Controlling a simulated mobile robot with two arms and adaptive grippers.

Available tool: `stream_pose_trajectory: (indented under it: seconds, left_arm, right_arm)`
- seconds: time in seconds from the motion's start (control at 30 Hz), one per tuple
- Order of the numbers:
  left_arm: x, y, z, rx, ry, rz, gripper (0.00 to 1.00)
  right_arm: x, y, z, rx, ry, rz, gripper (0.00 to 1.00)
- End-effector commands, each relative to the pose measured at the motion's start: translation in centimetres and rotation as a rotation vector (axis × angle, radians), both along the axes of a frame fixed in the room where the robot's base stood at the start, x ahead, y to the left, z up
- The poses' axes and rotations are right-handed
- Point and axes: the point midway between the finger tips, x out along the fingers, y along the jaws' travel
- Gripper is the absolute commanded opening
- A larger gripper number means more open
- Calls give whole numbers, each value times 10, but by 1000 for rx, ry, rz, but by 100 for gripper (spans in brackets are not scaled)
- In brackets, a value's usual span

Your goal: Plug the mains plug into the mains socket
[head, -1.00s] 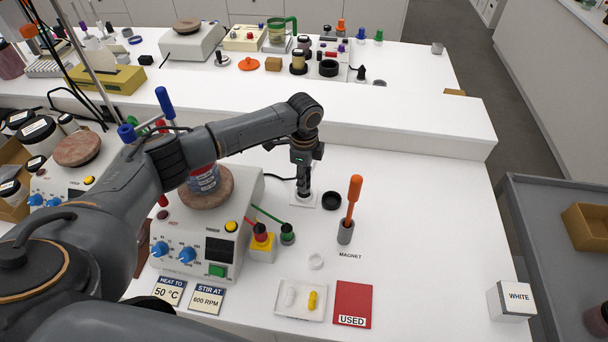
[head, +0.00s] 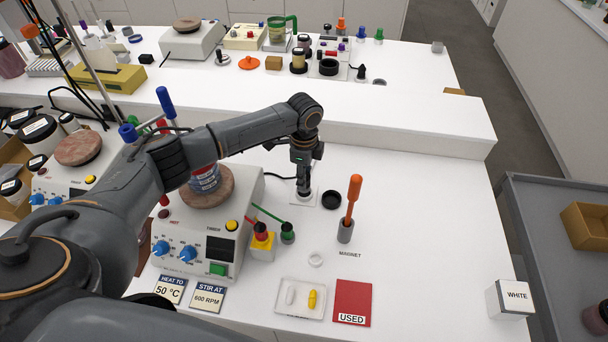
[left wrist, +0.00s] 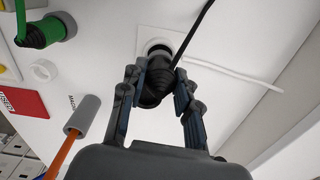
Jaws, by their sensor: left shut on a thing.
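In the head view the gripper hides most of the plug. My right gripper does not show.
An orange-handled magnet rod stands in a grey holder (head: 344,232). The hotplate (head: 195,238) stands left, with red and green plugs (head: 287,233) near it.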

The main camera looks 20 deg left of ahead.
Motion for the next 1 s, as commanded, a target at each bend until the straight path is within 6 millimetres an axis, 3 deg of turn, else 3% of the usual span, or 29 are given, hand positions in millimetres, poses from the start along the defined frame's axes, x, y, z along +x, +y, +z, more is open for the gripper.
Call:
stream_pose_trajectory:
  seconds: [1.0]
  left_arm:
    - [0, 0, -3, -1, 0, 5, 0]
  right_arm:
    - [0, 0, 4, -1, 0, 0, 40]
